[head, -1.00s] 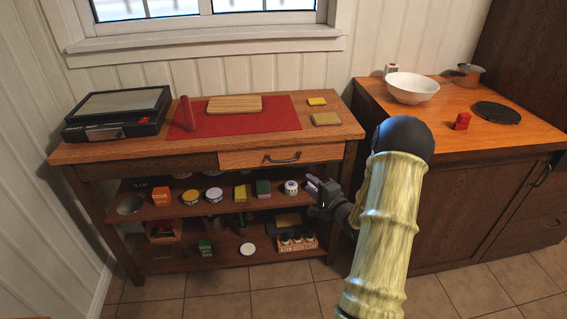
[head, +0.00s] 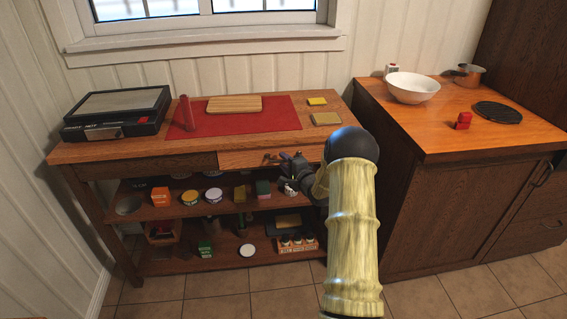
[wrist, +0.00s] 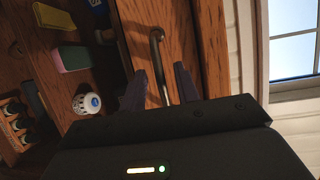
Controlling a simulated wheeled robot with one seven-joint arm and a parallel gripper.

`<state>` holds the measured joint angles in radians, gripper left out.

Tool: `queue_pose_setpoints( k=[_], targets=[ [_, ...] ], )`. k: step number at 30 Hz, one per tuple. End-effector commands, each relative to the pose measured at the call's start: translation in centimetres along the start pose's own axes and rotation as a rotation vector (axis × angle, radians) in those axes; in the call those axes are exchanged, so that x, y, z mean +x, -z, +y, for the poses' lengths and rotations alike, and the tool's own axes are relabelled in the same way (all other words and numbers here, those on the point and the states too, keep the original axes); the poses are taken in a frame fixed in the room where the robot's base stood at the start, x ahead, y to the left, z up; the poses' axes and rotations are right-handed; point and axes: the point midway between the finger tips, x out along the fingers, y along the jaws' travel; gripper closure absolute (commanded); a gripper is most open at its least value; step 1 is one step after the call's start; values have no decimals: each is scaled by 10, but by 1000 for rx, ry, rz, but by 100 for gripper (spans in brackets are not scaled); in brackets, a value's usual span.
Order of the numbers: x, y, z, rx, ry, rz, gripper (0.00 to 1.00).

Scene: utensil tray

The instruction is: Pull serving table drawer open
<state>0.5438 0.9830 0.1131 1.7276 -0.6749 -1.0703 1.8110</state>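The serving table (head: 75,153) stands under the window, and its wooden drawer (head: 238,159) is flush in the frame at the right of the front. The curved metal drawer handle (head: 270,157) is partly hidden by my gripper (head: 286,156). In the wrist view the handle (wrist: 155,45) runs down between the two dark fingers of my gripper (wrist: 160,80). The fingers are apart, one on each side of the bar, with gaps visible. The lower end of the handle lies close to the gripper body. The drawer front (wrist: 183,40) shows behind it.
Shelves under the drawer hold tins, boxes and a small white jar (wrist: 87,103) close to the gripper. A red mat (head: 250,122), a board (head: 234,104) and a black appliance (head: 117,113) are on the tabletop. A cabinet (head: 440,150) stands to the right.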

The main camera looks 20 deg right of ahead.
Motion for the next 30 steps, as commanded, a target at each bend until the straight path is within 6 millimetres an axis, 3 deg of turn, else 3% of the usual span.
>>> queue_pose_setpoints(
  k=[4, 12, 17, 18, 30],
  targets=[
    [10, 0, 0, 0, 0, 0, 69],
    [11, 0, 0, 1, -1, 0, 69],
    [11, 0, 0, 0, 0, 0, 98],
    [11, 0, 0, 0, 0, 0, 100],
    [8, -2, 0, 0, -2, 1, 100]
  ],
)
